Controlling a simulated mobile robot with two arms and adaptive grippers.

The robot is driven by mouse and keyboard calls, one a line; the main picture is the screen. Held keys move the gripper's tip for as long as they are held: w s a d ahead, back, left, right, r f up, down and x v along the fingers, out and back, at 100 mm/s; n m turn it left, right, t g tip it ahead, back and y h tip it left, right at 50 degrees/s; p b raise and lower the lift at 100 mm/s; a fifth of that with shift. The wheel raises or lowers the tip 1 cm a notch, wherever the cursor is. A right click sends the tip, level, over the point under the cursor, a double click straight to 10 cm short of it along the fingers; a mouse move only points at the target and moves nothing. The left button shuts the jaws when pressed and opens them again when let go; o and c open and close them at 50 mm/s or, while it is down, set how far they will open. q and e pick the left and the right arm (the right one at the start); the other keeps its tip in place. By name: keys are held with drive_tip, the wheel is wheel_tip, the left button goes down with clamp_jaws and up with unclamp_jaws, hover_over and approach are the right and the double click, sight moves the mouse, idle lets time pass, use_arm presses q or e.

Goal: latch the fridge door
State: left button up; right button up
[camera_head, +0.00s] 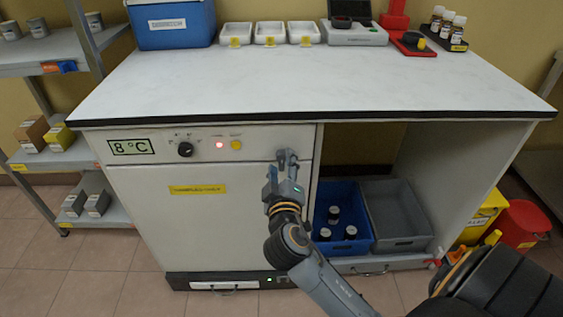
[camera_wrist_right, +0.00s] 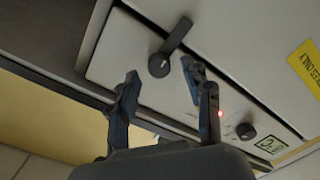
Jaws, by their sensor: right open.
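The fridge door (camera_head: 225,225) is the white front under the left of the counter, with a yellow label. It looks closed or nearly so. The dark latch lever (camera_wrist_right: 175,35) turns on a round pivot on the white panel above the door. In the right wrist view its free end slants across the dark seam to the door side. My right gripper (camera_head: 284,170) is in front of the latch at the top right of the door. In the wrist view its two fingers (camera_wrist_right: 165,83) are apart, with nothing between them. Contact with the lever cannot be told. My left gripper is not in view.
The panel (camera_head: 260,142) carries an 8 °C display (camera_head: 131,147), a black knob (camera_head: 185,149) and a red light. The counter edge (camera_head: 330,119) overhangs just above. A blue crate (camera_head: 345,247) and a grey crate (camera_head: 403,243) stand in the open bay right of the fridge.

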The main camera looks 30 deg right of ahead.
drive_tip(key=v, duration=1)
drive_tip(key=shift+s, duration=0.25)
drive_tip(key=shift+a, duration=0.1)
